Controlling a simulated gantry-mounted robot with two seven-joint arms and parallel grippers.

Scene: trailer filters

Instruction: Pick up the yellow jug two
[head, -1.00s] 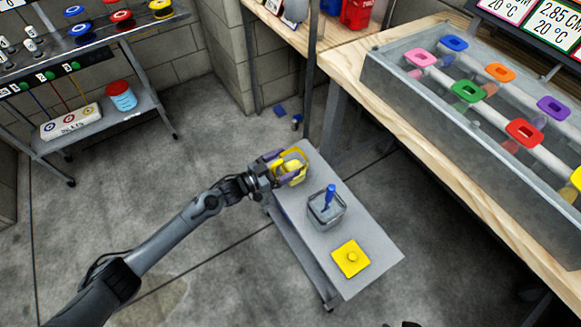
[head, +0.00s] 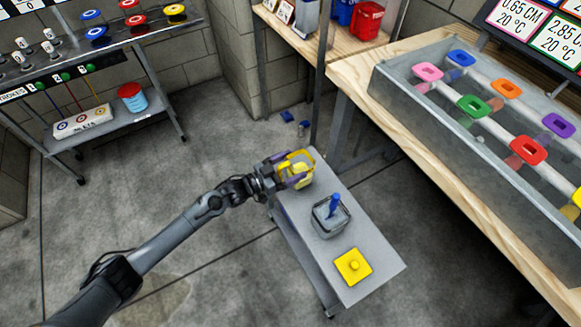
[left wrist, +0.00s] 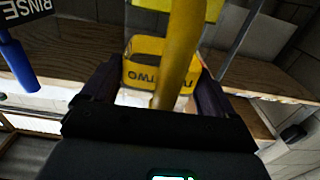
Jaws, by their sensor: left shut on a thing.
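The yellow jug two (head: 303,157) is at the far end of the grey cart (head: 372,235). My left gripper (head: 294,172) is shut around it, with a finger on each side. In the left wrist view the jug (left wrist: 146,75) sits between the dark fingers (left wrist: 155,92). Its "TWO" label reads upside down there, and a yellow handle-like part runs up close to the camera. I cannot tell whether the jug's base touches the cart. My right gripper is not in view.
A grey container (head: 328,222) with a blue-handled tool (head: 334,203) stands mid-cart. A yellow square lid with a knob (head: 353,267) lies at the near end. A wooden bench with a grey trough (head: 450,112) is to the right. The floor left of the cart is clear.

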